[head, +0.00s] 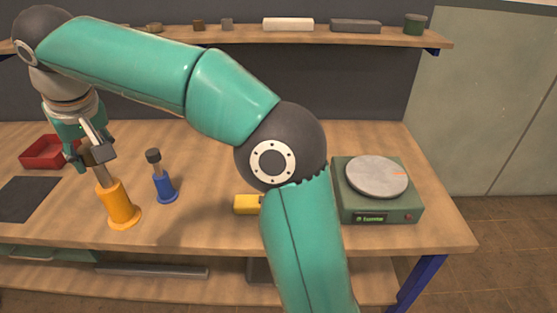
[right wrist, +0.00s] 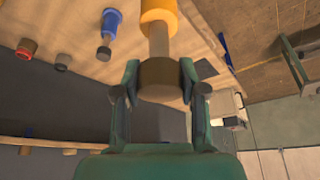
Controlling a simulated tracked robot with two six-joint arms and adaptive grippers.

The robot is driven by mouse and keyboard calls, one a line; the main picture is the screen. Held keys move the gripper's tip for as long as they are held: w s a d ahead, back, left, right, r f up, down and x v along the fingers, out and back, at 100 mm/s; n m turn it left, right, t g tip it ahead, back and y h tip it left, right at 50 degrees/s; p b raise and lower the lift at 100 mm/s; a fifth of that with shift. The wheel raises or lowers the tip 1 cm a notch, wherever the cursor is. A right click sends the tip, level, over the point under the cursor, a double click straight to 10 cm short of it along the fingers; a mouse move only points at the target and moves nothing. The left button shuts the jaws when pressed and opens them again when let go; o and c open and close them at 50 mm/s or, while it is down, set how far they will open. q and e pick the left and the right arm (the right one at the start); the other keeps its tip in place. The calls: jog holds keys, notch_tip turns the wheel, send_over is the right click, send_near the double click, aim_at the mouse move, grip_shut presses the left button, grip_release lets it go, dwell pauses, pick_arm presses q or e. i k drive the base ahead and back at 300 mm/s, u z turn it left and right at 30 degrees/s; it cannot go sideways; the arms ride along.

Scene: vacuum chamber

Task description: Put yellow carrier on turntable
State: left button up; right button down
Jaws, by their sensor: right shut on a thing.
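The yellow carrier (head: 118,205) stands upright at the left front of the bench, with a thin stem and a dark knob on top. My right gripper (head: 90,152) is shut on that knob from above. In the right wrist view, the fingers of my right gripper (right wrist: 159,82) are on both sides of the dark knob, and the yellow carrier (right wrist: 158,12) shows beyond it. The turntable (head: 377,175), a grey disc on a green box with a small display, stands at the right of the bench and is empty. My left gripper is not in view.
A blue carrier (head: 164,183) stands just right of the yellow one. A yellow block (head: 246,204) is partly hidden behind my right arm. A red tray (head: 45,152) and a dark mat (head: 27,198) lie at the left. A shelf (head: 230,36) with small items runs along the back.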

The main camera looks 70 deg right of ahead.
aim_at(376, 173)
jog(key=z, duration=0.05)
jog(key=k, duration=1.35)
jog(key=z, duration=1.25)
jog(key=i, duration=1.05)
